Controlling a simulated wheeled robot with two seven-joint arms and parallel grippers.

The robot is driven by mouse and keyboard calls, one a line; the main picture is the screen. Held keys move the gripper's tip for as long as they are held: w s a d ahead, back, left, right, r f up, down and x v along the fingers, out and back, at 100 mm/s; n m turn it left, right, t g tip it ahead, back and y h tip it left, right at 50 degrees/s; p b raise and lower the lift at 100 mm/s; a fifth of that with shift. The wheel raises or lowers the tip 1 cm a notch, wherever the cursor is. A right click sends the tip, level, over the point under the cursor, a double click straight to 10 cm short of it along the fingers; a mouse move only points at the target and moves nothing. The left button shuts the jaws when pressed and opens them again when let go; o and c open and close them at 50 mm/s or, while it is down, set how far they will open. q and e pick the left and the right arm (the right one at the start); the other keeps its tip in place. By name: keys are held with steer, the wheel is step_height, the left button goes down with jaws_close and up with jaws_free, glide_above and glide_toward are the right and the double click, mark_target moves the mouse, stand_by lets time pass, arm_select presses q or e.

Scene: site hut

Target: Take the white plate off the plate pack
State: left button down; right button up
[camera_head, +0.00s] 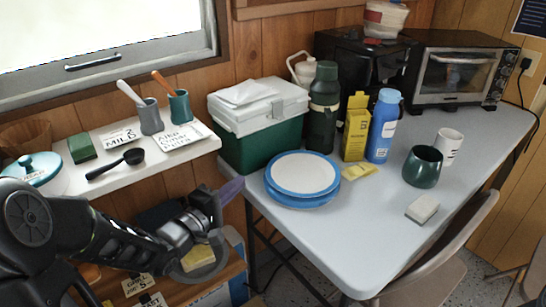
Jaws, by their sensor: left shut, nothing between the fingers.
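The white plate (303,172) has a blue rim and lies flat on top of the plate pack (302,202), a low stack of blue plates at the left front of the grey table. My left gripper (231,189) is shut and empty. In the picture it is just left of the plate pack, by the table's left edge, and apart from the plates. My right gripper is out of view.
A green and white cooler box (258,142) stands behind the plates. A dark green flask (323,115), yellow box (356,132) and blue bottle (382,128) stand behind right. A yellow sponge-like piece (358,171) lies close right. The table's front middle is clear.

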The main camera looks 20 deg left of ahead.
arm_select(q)
steer(key=shift+w+r, duration=0.1)
steer(key=shift+w, duration=0.2)
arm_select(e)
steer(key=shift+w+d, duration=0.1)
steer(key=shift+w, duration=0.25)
arm_select(q)
steer(key=w+b, duration=0.1)
steer(key=w, duration=0.2)
steer(key=w+d, duration=0.1)
steer(key=w, duration=0.2)
steer(key=w+d+b, duration=0.1)
steer(key=w, duration=0.2)
steer(key=shift+b, duration=0.3)
steer(key=shift+w, duration=0.4)
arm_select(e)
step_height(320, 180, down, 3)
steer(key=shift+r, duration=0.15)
arm_select(q)
steer(key=shift+d, duration=0.1)
